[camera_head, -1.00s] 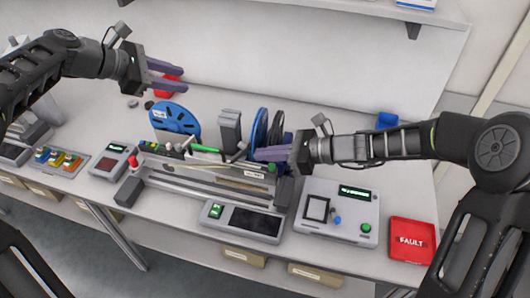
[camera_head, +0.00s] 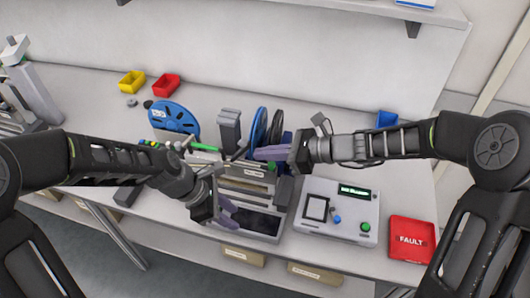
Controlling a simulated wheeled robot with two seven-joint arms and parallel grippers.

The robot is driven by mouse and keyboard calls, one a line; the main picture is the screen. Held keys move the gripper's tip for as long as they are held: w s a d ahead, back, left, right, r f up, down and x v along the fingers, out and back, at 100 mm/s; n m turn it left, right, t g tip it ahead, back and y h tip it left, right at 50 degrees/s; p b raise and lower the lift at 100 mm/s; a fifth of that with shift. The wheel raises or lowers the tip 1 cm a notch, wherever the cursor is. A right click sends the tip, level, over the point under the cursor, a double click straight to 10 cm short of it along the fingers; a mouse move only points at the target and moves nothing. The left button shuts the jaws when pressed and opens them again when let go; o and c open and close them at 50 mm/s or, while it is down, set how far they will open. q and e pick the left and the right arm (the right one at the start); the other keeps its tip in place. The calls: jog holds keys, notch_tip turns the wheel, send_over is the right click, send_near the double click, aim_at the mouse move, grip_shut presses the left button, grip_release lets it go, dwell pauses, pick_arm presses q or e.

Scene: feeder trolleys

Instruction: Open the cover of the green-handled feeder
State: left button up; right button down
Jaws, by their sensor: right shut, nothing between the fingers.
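The feeder with the green handle (camera_head: 206,148) is in the feeder bank on the bench, in front of the blue reel (camera_head: 175,117). My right gripper (camera_head: 258,154) is shut and empty. Its purple fingers point left, just right of the green handle and over the back of the feeder bank. I cannot tell if they touch anything. My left gripper (camera_head: 230,211) is low over the front of the feeder bank, by the dark front panel. Its purple fingers look apart and empty. My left arm hides the left part of the feeder bank.
A grey control box (camera_head: 337,210) and a red FAULT tray (camera_head: 411,239) are on the right. Yellow (camera_head: 132,81) and red (camera_head: 166,84) bins sit at the back left.

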pick_arm(q)
jog(key=s+f+m+y, duration=0.1)
jog(key=s+f+m, duration=0.7)
jog(key=f, duration=0.3)
jog(key=s+a+f+m+y, duration=0.1)
jog(key=s+f+m, duration=0.7)
jog(key=f, duration=0.3)
jog(key=shift+s+m+g, duration=0.2)
jog(key=shift+m+g, duration=0.1)
jog(key=shift+m, duration=0.3)
pick_arm(e)
jog(key=shift+a, duration=0.1)
